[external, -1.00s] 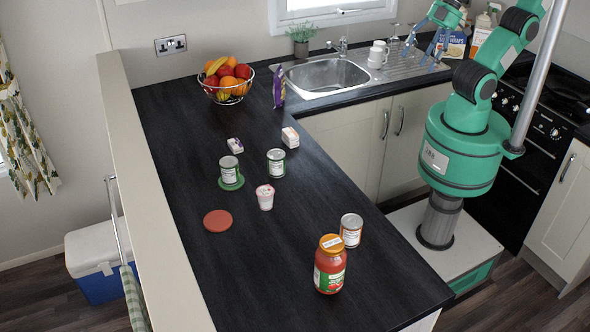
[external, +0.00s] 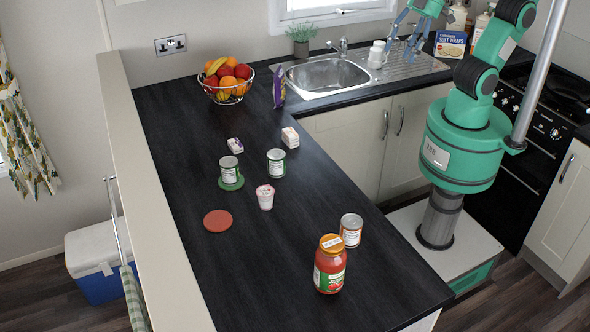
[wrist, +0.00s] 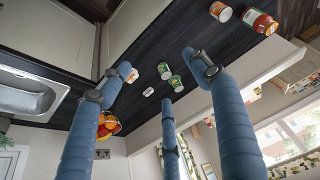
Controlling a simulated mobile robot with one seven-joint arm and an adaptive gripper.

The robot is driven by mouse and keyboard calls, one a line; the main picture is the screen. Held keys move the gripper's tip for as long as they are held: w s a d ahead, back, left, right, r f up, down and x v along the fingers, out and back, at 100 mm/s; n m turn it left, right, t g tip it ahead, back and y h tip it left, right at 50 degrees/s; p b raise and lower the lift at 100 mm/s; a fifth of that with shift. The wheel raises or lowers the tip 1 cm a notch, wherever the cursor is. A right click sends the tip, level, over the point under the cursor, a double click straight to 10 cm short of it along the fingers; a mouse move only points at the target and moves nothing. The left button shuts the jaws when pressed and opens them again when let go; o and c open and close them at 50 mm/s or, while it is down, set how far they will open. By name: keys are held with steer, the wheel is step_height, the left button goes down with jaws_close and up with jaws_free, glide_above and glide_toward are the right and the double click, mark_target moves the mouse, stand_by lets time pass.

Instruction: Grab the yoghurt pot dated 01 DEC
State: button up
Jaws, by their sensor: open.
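A small white and pink yoghurt pot (external: 265,197) stands upright on the dark worktop in the external view. Its date is too small to read, and I cannot pick it out in the wrist view. My gripper (external: 400,48) is high over the sink drainer, far behind and to the right of the pot. Its blue fingers are spread and empty in the wrist view (wrist: 158,75).
Near the pot are one can (external: 276,162), another can (external: 230,169) on a green disc, and a red disc (external: 217,221). A can (external: 351,230) and a sauce jar (external: 330,265) stand in front. A fruit bowl (external: 228,82) and sink (external: 327,76) lie behind.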

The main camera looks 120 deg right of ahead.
steer(key=w+r+g+p, duration=0.1)
steer(key=w+r+p, duration=0.15)
steer(key=w, duration=1.25)
steer(key=g+p, duration=0.4)
steer(key=p, duration=0.5)
glide_above(265, 191)
step_height(265, 191, down, 27)
steer(key=shift+r+m, duration=0.15)
steer(key=shift+m, duration=0.25)
steer(key=shift+w, duration=0.1)
steer(key=shift+f+p, duration=0.45)
steer(key=shift+f, duration=3.85)
steer(key=shift+f, duration=0.1)
steer(key=shift+f+p, duration=0.5)
steer(key=shift+f, duration=2)
